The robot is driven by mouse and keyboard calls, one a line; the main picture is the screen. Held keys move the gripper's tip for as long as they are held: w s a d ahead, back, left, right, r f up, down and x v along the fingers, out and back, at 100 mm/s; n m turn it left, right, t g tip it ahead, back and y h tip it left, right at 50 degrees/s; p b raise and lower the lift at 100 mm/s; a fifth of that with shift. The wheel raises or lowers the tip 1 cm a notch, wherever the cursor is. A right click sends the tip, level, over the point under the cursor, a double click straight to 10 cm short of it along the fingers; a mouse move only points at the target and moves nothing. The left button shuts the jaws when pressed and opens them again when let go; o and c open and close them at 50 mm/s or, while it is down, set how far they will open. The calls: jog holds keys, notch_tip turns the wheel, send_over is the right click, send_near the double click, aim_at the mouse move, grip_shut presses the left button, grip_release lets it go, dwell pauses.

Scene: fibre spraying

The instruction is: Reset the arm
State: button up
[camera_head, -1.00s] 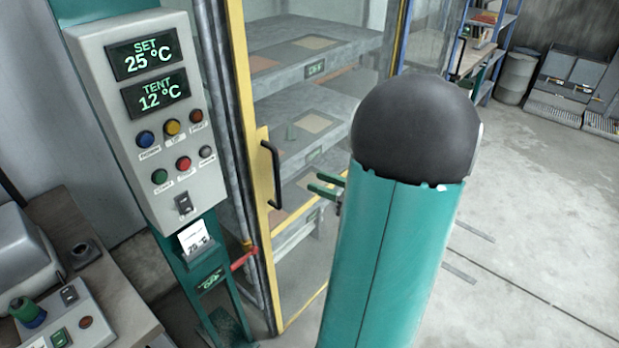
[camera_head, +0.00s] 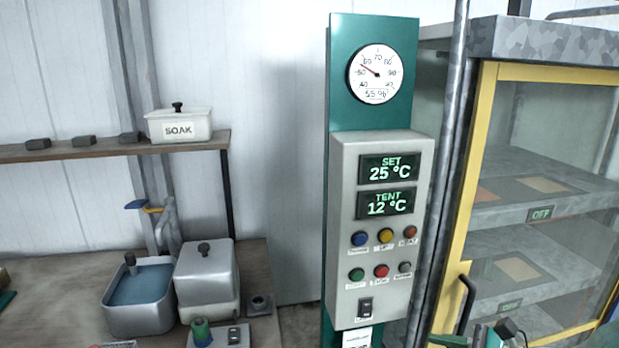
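My gripper (camera_head: 462,341) shows only in part at the bottom edge of the head view, in front of the yellow-framed cabinet door. Its green fingers are partly cut off by the picture's edge. The gap between them showed a second ago, and I see nothing held. Most of my arm is out of view.
A control panel (camera_head: 381,231) reads SET 25 °C and TENT 12 °C, below a round dial (camera_head: 376,75). The glazed cabinet (camera_head: 540,75) has grey shelves. At left, a bench (camera_head: 55,285) holds a water basin (camera_head: 140,297); a SOAK box (camera_head: 179,126) sits on a wall shelf.

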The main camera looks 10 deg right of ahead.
jog(key=s+a+r+n+g+h, duration=0.2)
jog(key=a+n, duration=0.5)
jog(key=n, duration=0.4)
jog(key=s+a+r+n+g+h, duration=0.2)
jog(key=s+a+n+h, duration=0.2)
jog(key=a+n+h, duration=0.3)
jog(key=a+n, duration=0.1)
jog(key=n, duration=0.4)
jog(key=shift+s+a+r+n+g+h, duration=0.25)
jog(key=shift+r+n+g+h, duration=0.05)
jog(key=shift+g, duration=0.1)
